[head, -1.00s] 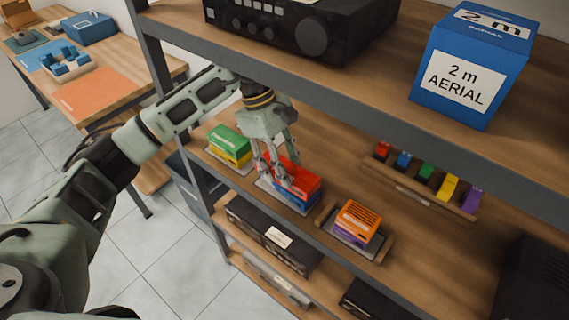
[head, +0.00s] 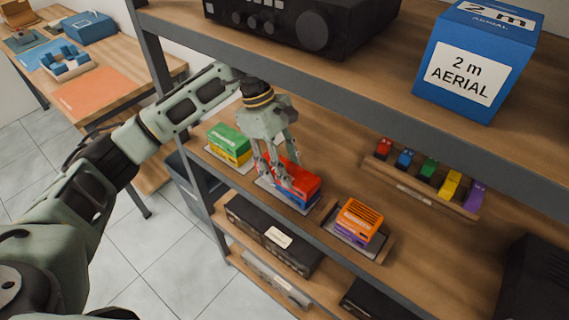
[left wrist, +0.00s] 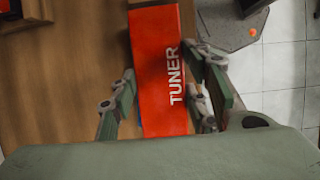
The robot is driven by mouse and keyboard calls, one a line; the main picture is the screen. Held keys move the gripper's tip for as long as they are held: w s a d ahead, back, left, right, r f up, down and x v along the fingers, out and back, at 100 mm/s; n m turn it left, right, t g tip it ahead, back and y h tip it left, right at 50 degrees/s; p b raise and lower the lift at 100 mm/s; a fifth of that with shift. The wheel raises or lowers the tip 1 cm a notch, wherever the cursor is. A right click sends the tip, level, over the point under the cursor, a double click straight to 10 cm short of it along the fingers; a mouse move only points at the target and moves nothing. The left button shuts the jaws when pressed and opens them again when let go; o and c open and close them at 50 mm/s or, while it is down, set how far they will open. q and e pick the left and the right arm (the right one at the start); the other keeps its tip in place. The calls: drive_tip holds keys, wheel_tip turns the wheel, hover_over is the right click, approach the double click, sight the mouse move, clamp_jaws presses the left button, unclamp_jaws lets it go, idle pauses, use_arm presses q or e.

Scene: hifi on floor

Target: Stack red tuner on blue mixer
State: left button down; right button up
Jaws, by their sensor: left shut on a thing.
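The red tuner (head: 299,178) sits directly above the blue mixer (head: 299,196) on the middle shelf, and the two look roughly lined up. From here I cannot tell whether they fully touch. My left gripper (head: 277,174) points down from above and is shut on the red tuner. In the left wrist view the tuner (left wrist: 160,65), with its white TUNER label, lies between the two fingers of my left gripper (left wrist: 163,108). The mixer is almost wholly hidden there. My right gripper is not in view.
A green box (head: 228,137) on a yellow one (head: 231,155) stands left of the stack. An orange box (head: 359,221) on a purple one (head: 347,238) stands right. A rack of small coloured pieces (head: 417,190) lies behind. The upper shelf (head: 380,95) is close overhead.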

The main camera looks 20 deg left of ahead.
use_arm(q)
drive_tip(key=shift+f, duration=0.1)
idle(0.4)
drive_tip(key=c, duration=0.9)
unclamp_jaws()
drive_tip(key=shift+a+r, duration=0.1)
drive_tip(key=shift+r, duration=0.1)
drive_tip(key=w+a, duration=0.1)
drive_tip(key=a, duration=0.3)
drive_tip(key=w+a, duration=0.2)
drive_tip(key=a, duration=0.1)
drive_tip(key=w+a, duration=0.1)
drive_tip(key=a, duration=0.3)
drive_tip(key=shift+w+a+r, duration=0.15)
drive_tip(key=shift+a+r, duration=0.15)
drive_tip(key=shift+r, duration=0.15)
